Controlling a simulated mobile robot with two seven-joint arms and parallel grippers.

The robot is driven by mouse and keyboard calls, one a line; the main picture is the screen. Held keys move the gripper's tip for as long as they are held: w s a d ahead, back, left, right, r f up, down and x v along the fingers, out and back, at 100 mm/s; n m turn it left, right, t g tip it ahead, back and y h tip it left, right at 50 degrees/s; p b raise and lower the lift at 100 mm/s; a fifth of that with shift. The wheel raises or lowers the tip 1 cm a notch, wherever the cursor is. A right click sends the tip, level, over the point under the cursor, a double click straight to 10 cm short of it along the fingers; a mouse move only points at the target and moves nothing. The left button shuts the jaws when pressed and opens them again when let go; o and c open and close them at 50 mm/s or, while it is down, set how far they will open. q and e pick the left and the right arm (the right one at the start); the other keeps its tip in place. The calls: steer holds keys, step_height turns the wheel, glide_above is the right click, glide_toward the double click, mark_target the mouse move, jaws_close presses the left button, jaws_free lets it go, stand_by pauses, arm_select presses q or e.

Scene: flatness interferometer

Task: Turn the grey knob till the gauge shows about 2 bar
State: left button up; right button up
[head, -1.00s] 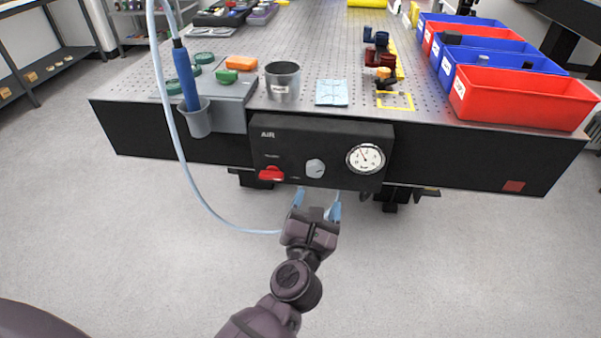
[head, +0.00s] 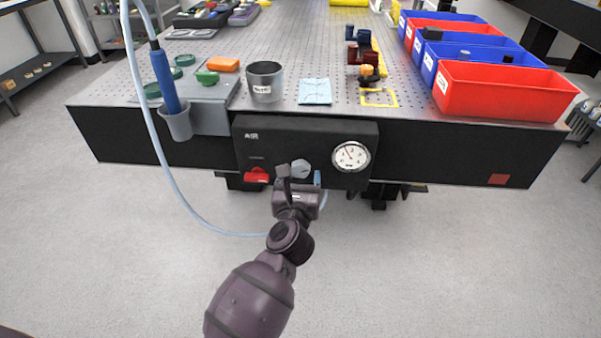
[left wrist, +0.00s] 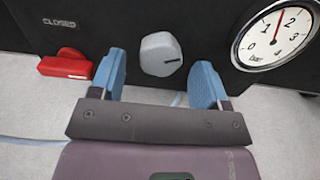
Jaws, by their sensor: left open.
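The grey knob (head: 301,168) is on the front of the black AIR panel (head: 300,134). In the left wrist view the knob (left wrist: 160,54) shows a dark mark pointing right. The gauge (head: 351,157) is right of it; in the left wrist view (left wrist: 275,36) its needle points up, seemingly between 1 and 2. My left gripper (head: 300,177) is open in front of the panel. In the left wrist view its blue fingers (left wrist: 160,78) are on either side of the knob, apart from it; its depth between them is unclear. My right gripper is out of view.
A red valve handle (head: 256,175) is left of the knob, beside the word CLOSED in the left wrist view. A pale hose (head: 168,165) hangs at the left. A metal cup (head: 265,82) and red bin (head: 500,92) stand on the bench above.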

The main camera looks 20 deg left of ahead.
arm_select(q)
steer(key=shift+x, duration=1)
steer(key=shift+c, duration=0.3)
steer(key=c, duration=0.9)
steer(key=shift+r+m+p, duration=0.3)
steer(key=shift+p, duration=0.15)
steer(key=shift+f, duration=0.35)
steer(key=o, duration=1)
steer(key=shift+c, duration=0.2)
